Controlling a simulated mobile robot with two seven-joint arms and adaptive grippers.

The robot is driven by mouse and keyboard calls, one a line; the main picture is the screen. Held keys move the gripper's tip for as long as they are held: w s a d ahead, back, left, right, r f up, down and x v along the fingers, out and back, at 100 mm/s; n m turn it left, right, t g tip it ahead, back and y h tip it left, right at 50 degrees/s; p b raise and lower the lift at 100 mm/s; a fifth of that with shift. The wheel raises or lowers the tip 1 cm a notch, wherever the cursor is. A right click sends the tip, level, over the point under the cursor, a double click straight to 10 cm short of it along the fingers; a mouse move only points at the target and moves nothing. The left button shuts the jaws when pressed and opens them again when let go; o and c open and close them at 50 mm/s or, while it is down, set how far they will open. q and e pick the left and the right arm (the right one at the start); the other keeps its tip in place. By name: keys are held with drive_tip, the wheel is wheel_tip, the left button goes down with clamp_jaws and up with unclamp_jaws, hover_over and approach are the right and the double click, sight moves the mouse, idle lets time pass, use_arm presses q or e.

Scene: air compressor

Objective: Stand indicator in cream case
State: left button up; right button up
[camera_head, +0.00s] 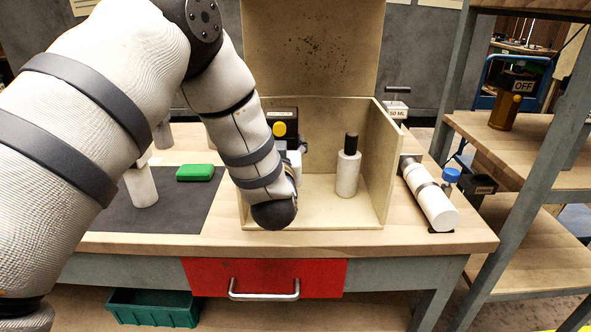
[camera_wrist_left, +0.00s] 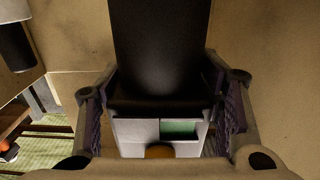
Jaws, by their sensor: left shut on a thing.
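The cream case (camera_head: 312,216) stands open on the workbench with its lid raised at the back. My left arm reaches into its left half from the front. In the left wrist view, my left gripper (camera_wrist_left: 163,108) is shut on a black block (camera_wrist_left: 160,45), which I take to be the indicator. A white part with a green patch and a yellow-orange round part shows below the block. In the head view, the indicator (camera_head: 282,122) shows a black face with a yellow disc; its lower part and the fingers are mostly hidden by my wrist. I cannot tell whether it touches the case floor.
A white bottle with a black cap (camera_head: 348,172) stands in the case's right half. A green block (camera_head: 195,172) and a white cylinder (camera_head: 140,186) are on the dark mat (camera_head: 180,213) at left. A white cylindrical thing (camera_head: 432,202) lies right of the case.

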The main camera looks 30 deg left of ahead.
use_arm(q)
drive_tip(key=shift+f, duration=2)
use_arm(e)
drive_tip(key=shift+s+f, duration=0.35)
drive_tip(key=shift+f, duration=0.05)
use_arm(q)
drive_tip(key=shift+f+b, duration=0.15)
drive_tip(key=shift+b, duration=0.15)
drive_tip(key=o, duration=1.5)
drive_tip(key=shift+f, duration=0.1)
